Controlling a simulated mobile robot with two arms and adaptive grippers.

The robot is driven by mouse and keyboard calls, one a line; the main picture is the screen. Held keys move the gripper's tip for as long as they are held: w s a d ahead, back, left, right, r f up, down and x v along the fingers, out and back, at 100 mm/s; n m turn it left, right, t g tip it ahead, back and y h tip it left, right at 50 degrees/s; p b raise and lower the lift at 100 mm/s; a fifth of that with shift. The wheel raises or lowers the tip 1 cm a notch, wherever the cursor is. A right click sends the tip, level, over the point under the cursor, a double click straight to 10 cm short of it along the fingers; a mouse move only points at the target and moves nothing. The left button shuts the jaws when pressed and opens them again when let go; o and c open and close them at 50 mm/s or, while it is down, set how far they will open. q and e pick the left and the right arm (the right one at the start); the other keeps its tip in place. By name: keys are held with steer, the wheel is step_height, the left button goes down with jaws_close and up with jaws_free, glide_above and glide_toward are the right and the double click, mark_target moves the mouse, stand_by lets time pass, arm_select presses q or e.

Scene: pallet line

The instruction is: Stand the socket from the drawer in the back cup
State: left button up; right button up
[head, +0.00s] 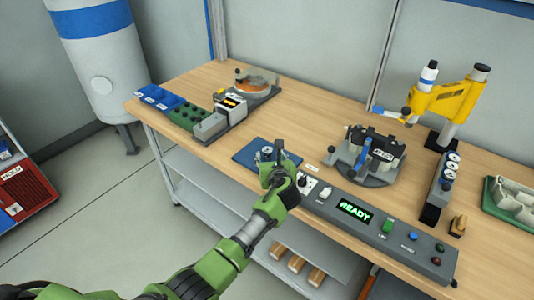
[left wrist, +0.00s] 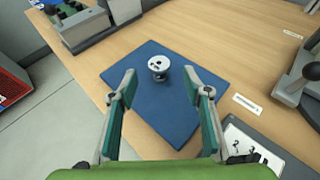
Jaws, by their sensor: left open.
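My left gripper (head: 277,160) is over the blue mat (head: 246,157) at the table's front edge. In the left wrist view the left gripper (left wrist: 160,78) is open, its fingers on either side of a small round silver part (left wrist: 158,64) with dark marks on top. This part stands on the mat, apart from both fingers; I cannot tell if it is the socket. A grey open drawer-like box (head: 210,127) is at the left unit's front. A dark block (head: 440,185) at the right holds round white-topped pieces; I cannot tell which place is the back cup. My right gripper is not in view.
A control panel (head: 410,248) with a green READY display runs along the front edge. A clamp fixture (head: 370,157), a yellow press (head: 450,97) and a green tray (head: 494,212) stand to the right. The wood between is clear.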

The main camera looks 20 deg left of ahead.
mark_target(268, 151)
arm_select(q)
steer(key=shift+x, duration=2.75)
steer(key=shift+s+f, duration=0.1)
jaws_close()
